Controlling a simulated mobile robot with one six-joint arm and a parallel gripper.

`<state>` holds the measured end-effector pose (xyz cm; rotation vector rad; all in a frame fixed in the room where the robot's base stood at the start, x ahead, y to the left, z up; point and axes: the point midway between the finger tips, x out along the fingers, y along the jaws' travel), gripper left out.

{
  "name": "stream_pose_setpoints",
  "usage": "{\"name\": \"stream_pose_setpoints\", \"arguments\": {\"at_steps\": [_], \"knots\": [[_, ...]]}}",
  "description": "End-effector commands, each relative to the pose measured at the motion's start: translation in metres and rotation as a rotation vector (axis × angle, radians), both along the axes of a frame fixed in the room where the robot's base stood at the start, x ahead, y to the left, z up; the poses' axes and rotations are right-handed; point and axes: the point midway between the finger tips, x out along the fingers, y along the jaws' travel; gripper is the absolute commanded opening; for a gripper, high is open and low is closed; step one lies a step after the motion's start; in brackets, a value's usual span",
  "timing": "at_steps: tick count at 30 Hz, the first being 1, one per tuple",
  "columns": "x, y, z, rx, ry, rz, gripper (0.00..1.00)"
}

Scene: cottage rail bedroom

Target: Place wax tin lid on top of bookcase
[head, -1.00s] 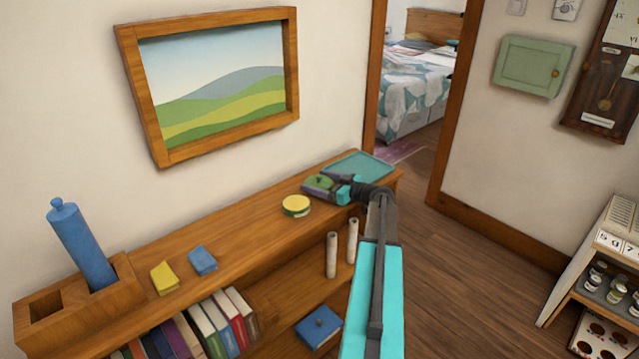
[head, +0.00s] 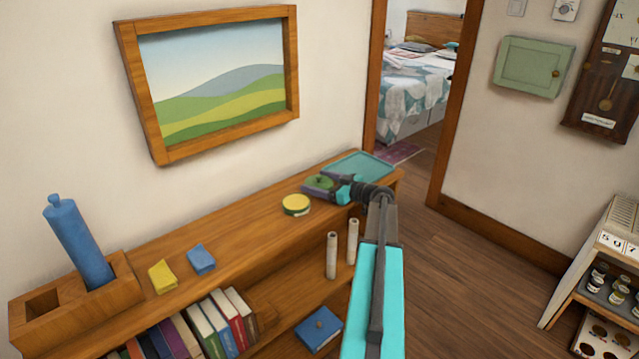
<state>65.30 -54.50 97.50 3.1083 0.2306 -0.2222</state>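The wooden bookcase (head: 245,222) stands along the wall, and its top runs from lower left to the doorway. A round, flat yellow tin or lid (head: 296,204) lies on the top, left of my gripper and apart from it. My gripper (head: 333,185) is low over the far right part of the top. A green round piece with a small knob and a purple part (head: 319,182) is at its fingertips; I cannot tell whether it is held or resting on the top. Which piece is the wax tin lid is not clear. The finger gap is too small to read.
A teal tray (head: 362,164) lies at the far right end of the top. A blue block (head: 201,259), a yellow block (head: 162,276) and a wooden holder (head: 75,305) with a blue cylinder stand to the left. Bare top lies between the blue block and yellow round piece.

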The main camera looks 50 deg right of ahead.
Motion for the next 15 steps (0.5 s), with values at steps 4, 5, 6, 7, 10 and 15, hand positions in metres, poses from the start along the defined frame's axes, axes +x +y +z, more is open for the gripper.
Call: {"name": "stream_pose_setpoints", "arguments": {"at_steps": [4, 5, 6, 7, 10, 15], "knots": [[-0.0017, 0.0008, -0.0092, 0.009, 0.013, -0.001, 0.98], [-0.0016, 0.0005, -0.0094, 0.009, 0.013, -0.002, 0.98], [-0.0017, 0.0, -0.0095, 0.009, 0.013, -0.003, 0.98], [-0.0017, -0.0004, -0.0095, 0.009, 0.013, -0.004, 0.98], [-0.0017, -0.0014, -0.0097, 0.009, 0.014, -0.006, 0.98], [-0.002, -0.0026, -0.0101, 0.01, 0.015, -0.008, 0.98]]}}
